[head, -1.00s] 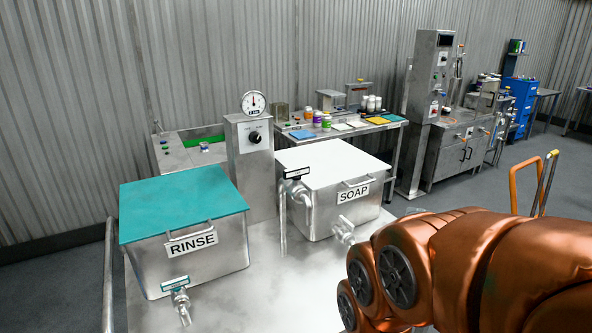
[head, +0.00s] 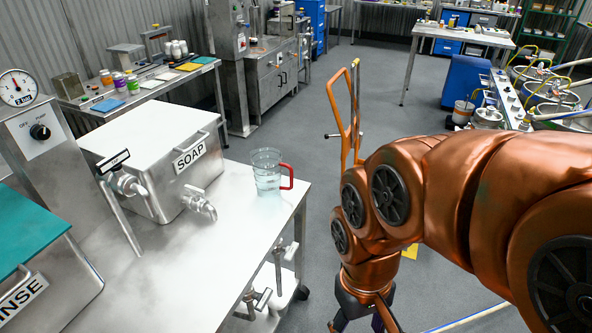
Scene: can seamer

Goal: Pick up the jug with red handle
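The clear jug with a red handle (head: 267,173) stands upright on the right end of the steel table (head: 232,235), to the right of the SOAP box. Its handle points right. My gripper (head: 364,324) is at the bottom edge of the head view, low and to the right of the table, well apart from the jug. Only its upper part shows. Its fingertips are cut off by the frame, so I cannot tell its opening or whether it holds anything.
The white-lidded SOAP box (head: 150,160) with its taps stands left of the jug. The teal-lidded RINSE box (head: 35,270) is at the lower left. An orange-handled cart (head: 345,120) stands behind the table's right end. Grey floor is clear in the middle.

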